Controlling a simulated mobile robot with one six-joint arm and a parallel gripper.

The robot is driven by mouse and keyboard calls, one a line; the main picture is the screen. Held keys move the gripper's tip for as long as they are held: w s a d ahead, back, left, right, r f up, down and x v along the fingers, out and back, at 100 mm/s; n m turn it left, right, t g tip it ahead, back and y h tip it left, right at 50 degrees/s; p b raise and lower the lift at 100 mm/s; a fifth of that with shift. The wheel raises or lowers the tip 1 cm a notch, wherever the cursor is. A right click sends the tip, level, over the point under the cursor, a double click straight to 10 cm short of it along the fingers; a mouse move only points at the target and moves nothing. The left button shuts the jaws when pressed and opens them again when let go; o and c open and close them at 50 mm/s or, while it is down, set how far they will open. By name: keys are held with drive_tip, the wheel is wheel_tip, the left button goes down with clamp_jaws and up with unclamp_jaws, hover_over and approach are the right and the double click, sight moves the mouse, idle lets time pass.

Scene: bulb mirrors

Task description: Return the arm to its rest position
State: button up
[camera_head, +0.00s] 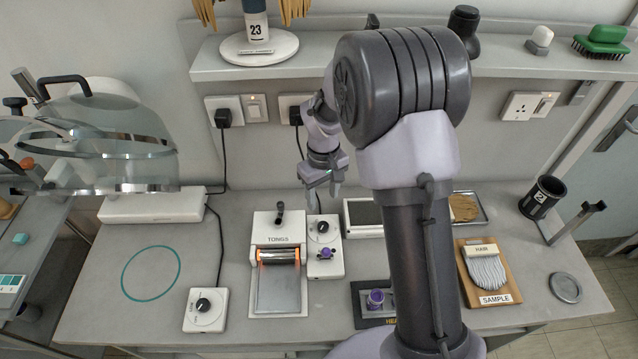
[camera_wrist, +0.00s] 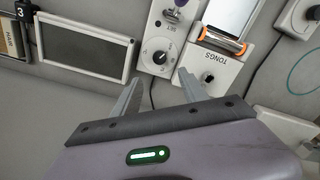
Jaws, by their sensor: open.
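My gripper (camera_head: 322,191) is open and empty, its fingers pointing down above the back of the bench, just above the white control box (camera_head: 323,231). In the wrist view the two fingers of my gripper (camera_wrist: 157,95) stand apart with nothing between them. My arm rises in front of the bench and hides part of its middle. In the wrist view the control box's dial (camera_wrist: 155,57) lies just beyond the fingertips, and the tongs unit (camera_wrist: 214,74) is to its right.
The tongs unit (camera_head: 278,295) stands left of the control box. A shelf (camera_head: 520,67) runs along the wall behind my arm. A glass-hooded device (camera_head: 110,140) is at the left. A hair sample board (camera_head: 487,272) lies at the right. The ringed bench area (camera_head: 150,273) is clear.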

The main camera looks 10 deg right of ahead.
drive_tip(key=s+a+r+m+t+b, duration=0.1)
drive_tip(key=s+r+m+b, duration=0.1)
drive_tip(key=s+r, duration=0.3)
drive_tip(key=s+r+m+t+b, duration=0.1)
drive_tip(key=s+r+m+b, duration=0.15)
drive_tip(key=r, duration=0.55)
drive_tip(key=s+a+r+m+t+y+b, duration=0.1)
drive_tip(key=s+m+t, duration=0.1)
drive_tip(key=s, duration=0.6)
drive_tip(key=s+a+r+m+t+y+b, duration=0.1)
drive_tip(key=s+r+m, duration=0.1)
drive_tip(key=s, duration=0.7)
drive_tip(key=shift+s+a+t, duration=0.2)
drive_tip(key=shift+a+t, duration=0.15)
drive_tip(key=shift+t, duration=0.05)
drive_tip(key=shift+r, duration=0.1)
